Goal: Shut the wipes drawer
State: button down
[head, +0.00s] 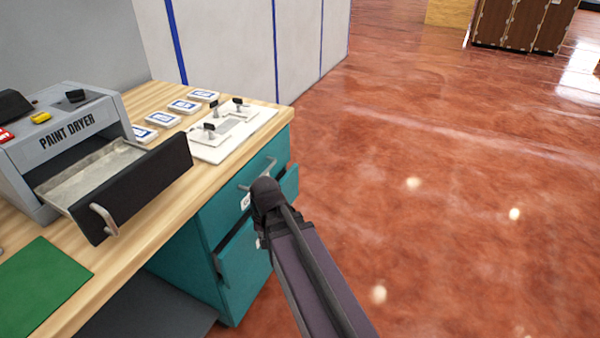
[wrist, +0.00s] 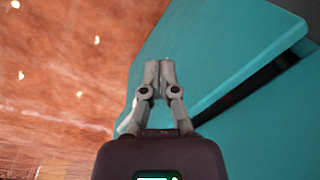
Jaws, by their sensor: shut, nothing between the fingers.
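The teal drawer cabinet (head: 190,235) stands under the right end of the wooden counter. Its upper drawer has a grey bar handle (head: 262,170) and a white label partly hidden by my arm, so I cannot read which drawer is the wipes drawer. A teal drawer front (head: 288,187) stands out from the cabinet, with a dark gap behind it. In the wrist view a teal panel (wrist: 215,45) and a dark slot (wrist: 240,88) fill the right side. My gripper (wrist: 167,65) is shut and empty, its fingertips in front of the teal panel; contact is unclear.
A grey paint dryer (head: 75,135) with its black-fronted tray (head: 135,190) pulled out sits on the counter. Blue-and-white cards and a white panel with black knobs (head: 232,130) lie behind. The red floor (head: 450,200) to the right is clear.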

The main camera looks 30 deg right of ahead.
jog(key=w+d+r+m+t+y, duration=0.1)
jog(key=w+d+m+t, duration=0.1)
jog(key=w+d+m, duration=0.3)
jog(key=w+d+r+m+t+y, duration=0.2)
jog(key=w+d+m, duration=0.3)
jog(key=d+m, duration=0.7)
jog(key=w+d+r+m+t+y, duration=0.1)
jog(key=w+d+m, duration=0.5)
jog(key=d, duration=0.7)
jog(key=shift+d+r+m+t+y, duration=0.2)
jog(key=shift+r+m+t+y, duration=0.2)
jog(key=shift+r+m+t, duration=0.55)
jog(key=shift+a+f+m+b, duration=0.1)
jog(key=shift+f+m+b, duration=0.15)
jog(key=shift+f+b, duration=0.1)
jog(key=b, duration=0.7)
send_near(293, 174)
jog(key=x, duration=0.6)
jog(key=shift+s+f, duration=0.1)
jog(key=shift+f, duration=0.25)
jog(key=shift+w+a, duration=0.2)
jog(key=shift+w, duration=0.2)
